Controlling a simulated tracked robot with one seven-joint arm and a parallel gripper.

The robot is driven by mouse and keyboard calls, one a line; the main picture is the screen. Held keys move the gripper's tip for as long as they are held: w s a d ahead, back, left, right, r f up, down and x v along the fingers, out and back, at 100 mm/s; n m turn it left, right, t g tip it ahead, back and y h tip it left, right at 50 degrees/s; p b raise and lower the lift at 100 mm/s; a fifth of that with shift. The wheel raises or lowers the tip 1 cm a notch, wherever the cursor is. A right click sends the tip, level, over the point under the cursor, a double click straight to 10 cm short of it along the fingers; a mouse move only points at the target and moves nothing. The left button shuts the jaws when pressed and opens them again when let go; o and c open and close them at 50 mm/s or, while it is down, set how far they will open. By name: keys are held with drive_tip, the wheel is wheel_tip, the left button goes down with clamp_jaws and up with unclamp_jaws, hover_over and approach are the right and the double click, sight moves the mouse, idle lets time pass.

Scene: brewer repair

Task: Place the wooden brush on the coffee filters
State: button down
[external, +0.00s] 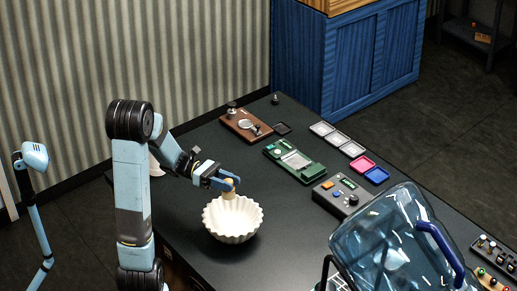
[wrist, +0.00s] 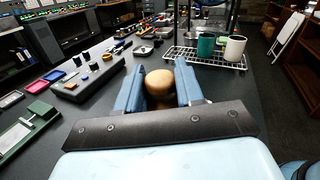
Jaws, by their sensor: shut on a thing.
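The coffee filters (external: 232,224) are a white, fluted, bowl-shaped stack on the dark table in the external view. My gripper (external: 228,184) is over their back rim, shut on the wooden brush (external: 229,192). In the wrist view, the brush's round tan top (wrist: 160,83) sits between the two blue fingers of my gripper (wrist: 161,92). The brush's lower end is hidden, so I cannot tell whether it touches the filters. The filters do not show in the wrist view.
A green scale (external: 294,160), a grey control box (external: 341,195) and coloured trays (external: 366,167) stand to the right. A large blue water jug (external: 395,245) is at the front right. The table around the filters is clear. A wire rack (wrist: 205,58) holds cups.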

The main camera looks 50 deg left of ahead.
drive_tip(key=shift+w+a+f, duration=0.15)
drive_tip(key=shift+w+f, duration=0.8)
drive_tip(key=shift+f, duration=0.25)
drive_tip(key=shift+w+f, duration=0.15)
drive_tip(key=shift+f, duration=1.5)
drive_tip(key=c, duration=0.7)
unclamp_jaws()
